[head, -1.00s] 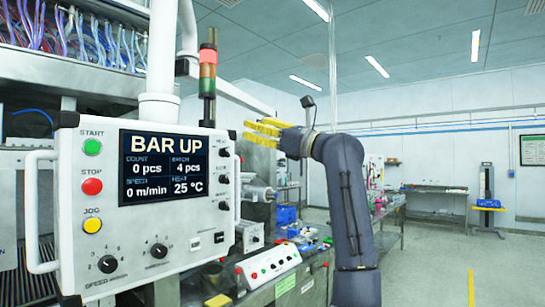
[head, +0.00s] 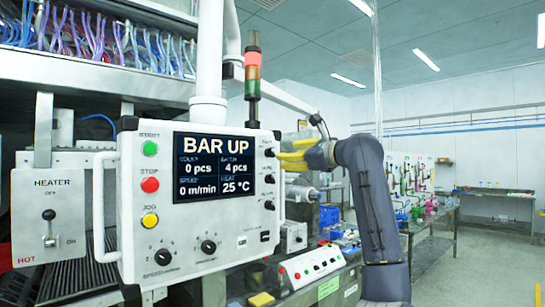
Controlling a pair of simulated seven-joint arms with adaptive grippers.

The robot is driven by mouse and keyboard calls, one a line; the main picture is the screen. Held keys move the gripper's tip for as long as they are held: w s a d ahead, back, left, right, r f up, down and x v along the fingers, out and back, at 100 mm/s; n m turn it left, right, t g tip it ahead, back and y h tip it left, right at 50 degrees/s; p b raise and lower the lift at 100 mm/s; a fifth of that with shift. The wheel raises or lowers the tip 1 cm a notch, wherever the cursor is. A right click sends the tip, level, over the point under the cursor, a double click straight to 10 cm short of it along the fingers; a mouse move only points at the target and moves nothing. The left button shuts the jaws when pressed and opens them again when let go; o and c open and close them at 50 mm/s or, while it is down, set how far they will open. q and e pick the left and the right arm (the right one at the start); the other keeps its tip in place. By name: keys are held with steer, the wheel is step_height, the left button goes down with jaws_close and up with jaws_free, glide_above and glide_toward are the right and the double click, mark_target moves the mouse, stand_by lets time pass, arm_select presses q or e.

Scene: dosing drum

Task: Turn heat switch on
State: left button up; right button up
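A white heater box (head: 47,212) labelled HEATER hangs at the far left. It carries a lever switch with a dark round knob (head: 48,215); the lever points up toward the small OFF label, and ON is printed to its lower right. My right gripper (head: 288,158) has yellow fingers and is near the right edge of the control panel, far from the heater lever. Its fingers point left and nothing shows in them; their spacing is unclear. My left gripper is out of view.
The white control panel (head: 137,214) stands right of the heater box, with a handle (head: 98,205) between them. Its screen (head: 213,167) reads BAR UP and HEAT 25 °C. A signal tower (head: 252,72) rises behind it. A white button box (head: 312,265) sits lower right.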

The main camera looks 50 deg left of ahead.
mark_target(274, 155)
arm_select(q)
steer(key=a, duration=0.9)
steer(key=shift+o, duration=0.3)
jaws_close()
